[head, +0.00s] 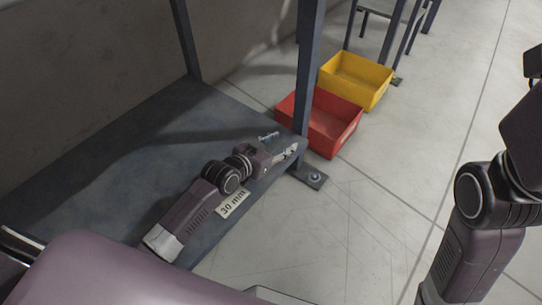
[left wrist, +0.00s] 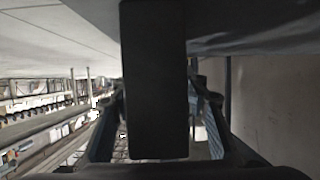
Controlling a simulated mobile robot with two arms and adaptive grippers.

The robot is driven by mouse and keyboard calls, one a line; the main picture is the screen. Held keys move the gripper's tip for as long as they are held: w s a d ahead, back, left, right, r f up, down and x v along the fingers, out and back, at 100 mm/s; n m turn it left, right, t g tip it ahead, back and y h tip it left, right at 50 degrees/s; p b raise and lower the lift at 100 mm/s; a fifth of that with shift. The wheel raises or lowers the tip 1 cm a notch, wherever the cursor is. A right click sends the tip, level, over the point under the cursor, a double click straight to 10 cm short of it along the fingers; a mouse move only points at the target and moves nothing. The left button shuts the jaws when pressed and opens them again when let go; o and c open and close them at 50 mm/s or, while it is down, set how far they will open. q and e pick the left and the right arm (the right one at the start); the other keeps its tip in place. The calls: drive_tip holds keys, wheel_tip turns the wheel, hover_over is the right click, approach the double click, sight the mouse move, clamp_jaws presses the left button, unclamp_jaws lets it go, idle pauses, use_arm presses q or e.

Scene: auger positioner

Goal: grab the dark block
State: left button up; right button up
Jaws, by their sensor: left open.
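The dark block (left wrist: 155,80) is a tall, nearly black shape that fills the middle of the left wrist view, very close to the camera. My left gripper (head: 281,143) is open near the table's right corner in the head view. In the left wrist view its fingers (left wrist: 157,120) show on either side of the dark block, with visible gaps, so the block appears to be between them and not gripped. In the head view I cannot make out the block against the gripper. My right gripper is out of view; only the arm shows at the right.
A grey table (head: 85,150) with a "30 mm" label (head: 232,203) on its edge lies under my left arm. A table post (head: 309,70) stands close beyond the gripper. A red bin (head: 340,142) and a yellow bin (head: 372,97) sit on the floor.

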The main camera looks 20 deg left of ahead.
use_arm(q)
drive_tip(key=shift+c, duration=0.4)
clamp_jaws()
drive_tip(key=shift+w+r, duration=0.15)
drive_tip(key=shift+r, duration=0.15)
